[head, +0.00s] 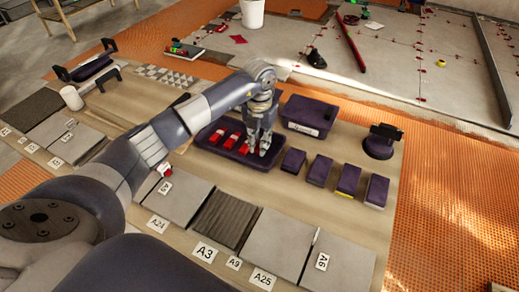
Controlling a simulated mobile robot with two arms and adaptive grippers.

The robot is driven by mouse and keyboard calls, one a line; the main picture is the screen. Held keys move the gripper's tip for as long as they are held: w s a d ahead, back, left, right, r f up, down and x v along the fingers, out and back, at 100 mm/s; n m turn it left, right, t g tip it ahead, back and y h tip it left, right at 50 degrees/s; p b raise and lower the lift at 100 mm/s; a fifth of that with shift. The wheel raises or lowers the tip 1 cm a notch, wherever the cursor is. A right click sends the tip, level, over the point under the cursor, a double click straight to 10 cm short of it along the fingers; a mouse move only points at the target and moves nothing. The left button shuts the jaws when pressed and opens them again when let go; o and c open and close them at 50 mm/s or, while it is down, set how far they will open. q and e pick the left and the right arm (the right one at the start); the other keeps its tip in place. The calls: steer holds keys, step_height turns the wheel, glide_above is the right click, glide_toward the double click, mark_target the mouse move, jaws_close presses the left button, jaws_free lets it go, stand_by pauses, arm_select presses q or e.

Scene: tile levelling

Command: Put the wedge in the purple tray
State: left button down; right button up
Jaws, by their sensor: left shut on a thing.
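The purple tray (207,139) lies near the middle of the board, with several red wedges (231,141) in it. My left gripper (258,152) points down over the right part of the tray and is shut on a red wedge (265,144). The wedge is partly hidden by the fingers, and I cannot tell whether it touches the tray floor. My right gripper is not in view.
A purple bin (309,115) stands behind the tray. Several dark purple blocks (319,170) stand in a row to its right, beside a suction cup (380,142). Grey tiles with labels (278,241) lie along the front. Bare wood shows between them.

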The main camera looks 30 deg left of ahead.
arm_select(q)
step_height(320, 180, down, 3)
steer(key=shift+f+p, duration=0.1)
steer(key=shift+p, duration=0.2)
steer(key=shift+f, duration=0.1)
steer(key=shift+f, duration=0.15)
steer(key=c, duration=1.5)
jaws_free()
steer(key=shift+r, duration=0.35)
step_height(320, 180, up, 11)
steer(key=shift+f+b, duration=0.2)
steer(key=shift+b, duration=0.45)
steer(key=shift+r, duration=0.5)
